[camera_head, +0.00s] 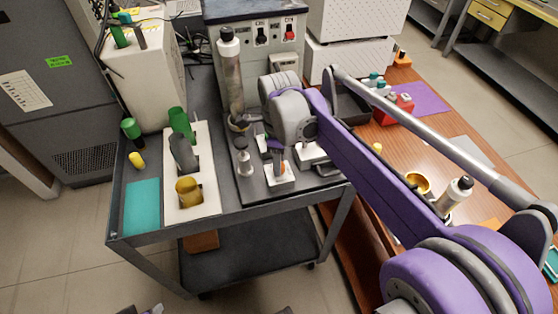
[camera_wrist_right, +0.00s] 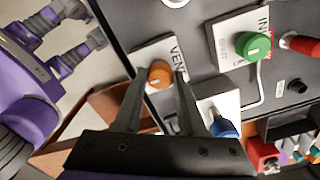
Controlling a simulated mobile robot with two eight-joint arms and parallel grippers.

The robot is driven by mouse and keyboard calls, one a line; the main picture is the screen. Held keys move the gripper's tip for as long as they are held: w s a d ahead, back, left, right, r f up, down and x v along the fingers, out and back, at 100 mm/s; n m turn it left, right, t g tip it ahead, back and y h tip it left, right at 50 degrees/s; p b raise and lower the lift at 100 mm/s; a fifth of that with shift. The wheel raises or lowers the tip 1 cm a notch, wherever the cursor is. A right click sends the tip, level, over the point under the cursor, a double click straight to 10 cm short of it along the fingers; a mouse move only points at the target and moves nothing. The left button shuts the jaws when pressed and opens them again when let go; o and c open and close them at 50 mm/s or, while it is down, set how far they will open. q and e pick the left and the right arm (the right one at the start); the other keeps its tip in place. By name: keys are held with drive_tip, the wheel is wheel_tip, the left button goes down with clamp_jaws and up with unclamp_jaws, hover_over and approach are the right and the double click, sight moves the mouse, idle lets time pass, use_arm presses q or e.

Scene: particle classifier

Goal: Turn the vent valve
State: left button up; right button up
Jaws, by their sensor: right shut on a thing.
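The vent valve is an orange knob (camera_wrist_right: 159,70) on a white plate (camera_wrist_right: 148,52) marked with the letters "VEN" in the right wrist view. My right gripper (camera_wrist_right: 160,78) is shut on this knob, with one dark finger on each side of it. In the head view my right gripper (camera_head: 277,150) reaches down at the white plate (camera_head: 281,175) near the cart's front edge.
A green knob (camera_wrist_right: 254,45) and a blue knob (camera_wrist_right: 223,127) sit close by on the dark panel. A clear column (camera_head: 231,80) stands upright behind my wrist. A white stand (camera_head: 184,205) with several holders is to the left. The wooden table (camera_head: 395,175) lies right.

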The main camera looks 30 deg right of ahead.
clamp_jaws()
drive_tip(key=shift+n, duration=0.4)
drive_tip(key=n+p, duration=0.1)
drive_tip(key=n, duration=0.1)
drive_tip(key=shift+r+n, duration=0.1)
drive_tip(key=shift+n, duration=0.3)
drive_tip(key=n+p, duration=0.1)
drive_tip(key=n, duration=0.4)
drive_tip(key=n+p, duration=0.1)
drive_tip(key=n, duration=0.4)
drive_tip(key=shift+n+p, duration=0.4)
drive_tip(key=shift+n, duration=1.8)
